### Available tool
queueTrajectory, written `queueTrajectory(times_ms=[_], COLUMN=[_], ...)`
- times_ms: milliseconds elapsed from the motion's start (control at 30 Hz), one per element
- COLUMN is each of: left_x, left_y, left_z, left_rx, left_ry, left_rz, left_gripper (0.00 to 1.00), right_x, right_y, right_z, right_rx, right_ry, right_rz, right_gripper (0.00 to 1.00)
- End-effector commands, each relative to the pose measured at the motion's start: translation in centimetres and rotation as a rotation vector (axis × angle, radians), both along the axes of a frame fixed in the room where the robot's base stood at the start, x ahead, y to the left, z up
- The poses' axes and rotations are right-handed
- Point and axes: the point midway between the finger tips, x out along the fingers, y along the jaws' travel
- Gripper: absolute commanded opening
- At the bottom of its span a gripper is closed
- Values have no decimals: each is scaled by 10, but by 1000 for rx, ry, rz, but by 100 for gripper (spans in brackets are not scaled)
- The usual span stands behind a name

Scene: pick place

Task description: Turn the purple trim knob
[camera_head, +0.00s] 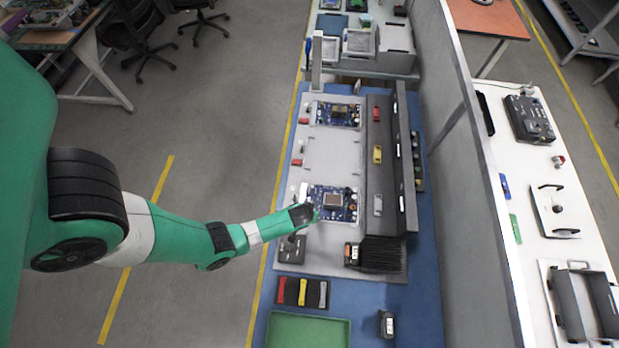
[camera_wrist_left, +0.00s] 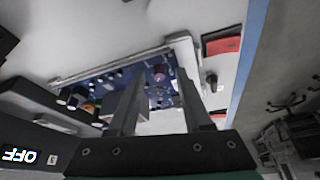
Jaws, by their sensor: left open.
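The purple trim knob (camera_wrist_left: 158,74) is on a blue circuit board (camera_wrist_left: 135,82) in the left wrist view. It shows between the fingers of my left gripper (camera_wrist_left: 160,65), which are apart, with nothing held between them. I cannot tell whether a finger touches the knob. In the head view, my left gripper (camera_head: 314,211) is over the left edge of the lower circuit board (camera_head: 340,203), and the knob cannot be made out there. My right gripper is in neither view.
A second board (camera_head: 337,114) is farther back. A dark rail (camera_head: 404,160) stands to the right; a green tray (camera_head: 308,318) is in front.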

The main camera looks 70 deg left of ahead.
Motion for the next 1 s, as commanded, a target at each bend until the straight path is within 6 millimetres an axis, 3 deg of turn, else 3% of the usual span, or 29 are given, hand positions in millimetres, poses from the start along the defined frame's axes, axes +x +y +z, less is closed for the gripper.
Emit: queueTrajectory(times_ms=[100, 367, 1000], left_x=[0, 0, -1], left_y=[0, 0, 1], left_z=[1, 1, 1], left_rx=[0, 0, 0], left_ry=[0, 0, 0], left_rz=[0, 0, -82], left_gripper=[47, 1, 0], right_x=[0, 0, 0], right_y=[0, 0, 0], right_z=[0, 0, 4], right_rx=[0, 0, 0], right_ry=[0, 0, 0], right_rz=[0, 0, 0], right_gripper=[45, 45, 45])
